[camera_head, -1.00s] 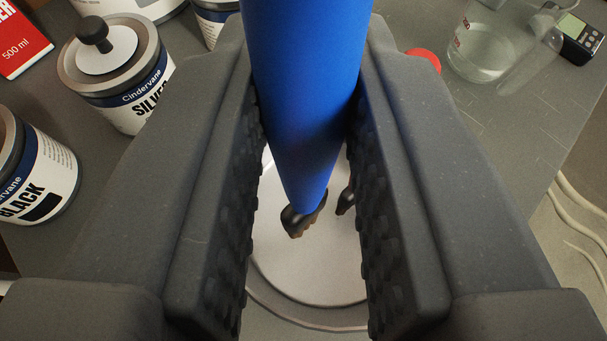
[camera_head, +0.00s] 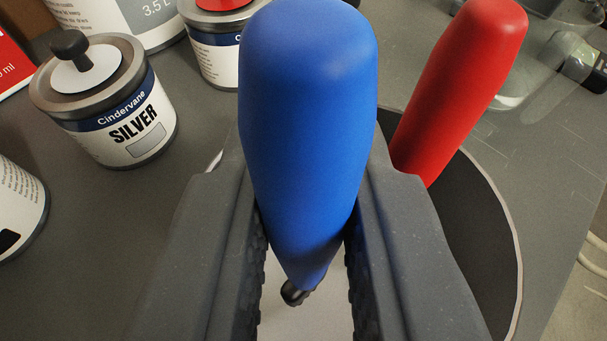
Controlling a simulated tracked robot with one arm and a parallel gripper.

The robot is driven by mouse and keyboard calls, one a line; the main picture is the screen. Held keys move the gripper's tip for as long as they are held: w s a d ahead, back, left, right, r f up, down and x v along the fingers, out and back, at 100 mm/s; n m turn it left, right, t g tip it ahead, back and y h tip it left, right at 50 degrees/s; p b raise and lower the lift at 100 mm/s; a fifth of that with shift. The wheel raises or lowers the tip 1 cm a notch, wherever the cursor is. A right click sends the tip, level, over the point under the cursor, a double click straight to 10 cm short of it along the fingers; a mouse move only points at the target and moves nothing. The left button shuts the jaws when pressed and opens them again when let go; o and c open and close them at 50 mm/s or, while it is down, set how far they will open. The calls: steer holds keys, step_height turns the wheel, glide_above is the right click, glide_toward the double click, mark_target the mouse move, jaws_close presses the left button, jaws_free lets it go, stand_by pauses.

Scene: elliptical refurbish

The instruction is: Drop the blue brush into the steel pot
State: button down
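The blue brush (camera_head: 308,110) has a thick blue handle that narrows to a small dark ferrule at its lower end. My gripper (camera_head: 307,235) is shut on the handle, with one finger against each side. The steel pot lies below and behind the fingers. Its thin pale rim (camera_head: 518,255) and dark interior show at the right. The brush's lower end appears against a pale surface between the fingers, within the pot's outline. I cannot tell how high it is above the bottom. The fingers hide most of the pot.
A red handle (camera_head: 455,95) stands tilted at the pot's upper right, close to my right finger. A SILVER paint can (camera_head: 105,105) and other cans stand at the left and back. A clear glass vessel (camera_head: 535,65) is at the upper right. Grey tabletop is free at lower left.

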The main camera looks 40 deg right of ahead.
steer(key=shift+f, duration=0.2)
steer(key=c, duration=1.7)
jaws_free()
steer(key=shift+o, duration=0.3)
steer(key=shift+r, duration=0.1)
steer(key=shift+r, duration=0.25)
steer(key=p+v, duration=0.1)
steer(key=v, duration=1.1)
steer(key=shift+r, duration=0.35)
